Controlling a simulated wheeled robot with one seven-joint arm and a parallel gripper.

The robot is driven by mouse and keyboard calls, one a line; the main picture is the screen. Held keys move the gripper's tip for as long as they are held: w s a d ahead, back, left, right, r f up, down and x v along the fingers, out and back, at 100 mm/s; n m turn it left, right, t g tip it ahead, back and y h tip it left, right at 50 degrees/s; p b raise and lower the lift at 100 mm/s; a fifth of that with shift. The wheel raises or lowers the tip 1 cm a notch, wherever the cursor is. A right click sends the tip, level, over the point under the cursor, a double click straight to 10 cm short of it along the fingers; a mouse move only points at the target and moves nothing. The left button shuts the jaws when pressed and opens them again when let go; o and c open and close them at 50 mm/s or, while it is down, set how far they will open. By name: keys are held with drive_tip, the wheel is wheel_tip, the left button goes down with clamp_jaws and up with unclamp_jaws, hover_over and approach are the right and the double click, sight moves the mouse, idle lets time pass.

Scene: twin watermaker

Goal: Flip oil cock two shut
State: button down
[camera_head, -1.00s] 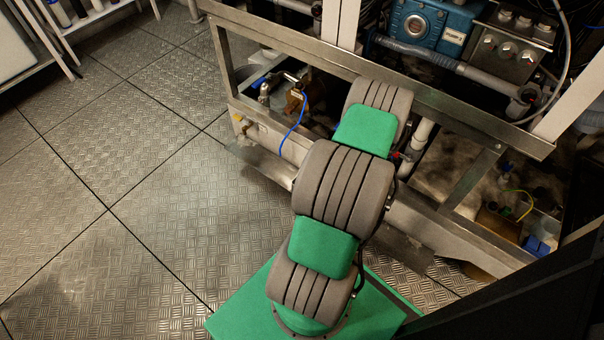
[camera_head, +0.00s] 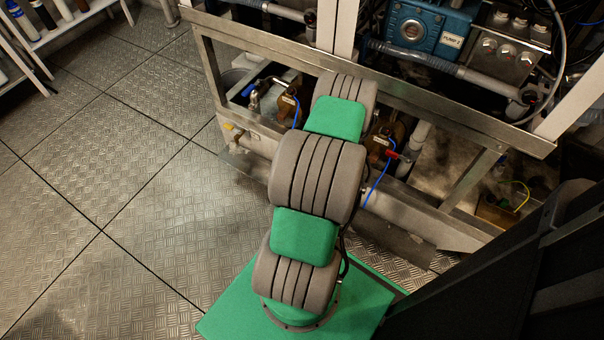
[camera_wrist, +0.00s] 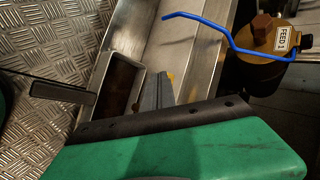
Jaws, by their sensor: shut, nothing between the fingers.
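No part is readably labelled as oil cock two, so I cannot tell which one it is. In the head view a small red lever (camera_head: 392,154) shows at the brass unit (camera_head: 380,136) just right of my arm. A small yellow part (camera_head: 231,127) shows on the frame's left end. My gripper is hidden behind my arm in the head view. In the wrist view, what appear to be its grey fingers (camera_wrist: 157,86) are together and empty, beside a metal frame member. The yellow part shows partly behind them (camera_wrist: 170,82).
A brass unit labelled FEED 1 (camera_wrist: 268,38) with a bent blue line (camera_wrist: 225,30) stands at the wrist view's upper right. The steel skid frame (camera_head: 420,100) and blue pump (camera_head: 420,28) lie beyond my arm. Open plate floor (camera_head: 100,210) lies left.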

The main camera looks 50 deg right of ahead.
drive_tip(key=shift+w+d, duration=0.2)
drive_tip(key=shift+w, duration=0.05)
drive_tip(key=shift+w+d, duration=0.1)
idle(0.3)
drive_tip(key=shift+r, duration=0.15)
drive_tip(key=p+v, duration=0.2)
drive_tip(key=v, duration=0.5)
drive_tip(key=shift+s+a+r+p, duration=0.15)
drive_tip(key=shift+s+a+p, duration=0.1)
drive_tip(key=shift+p, duration=0.1)
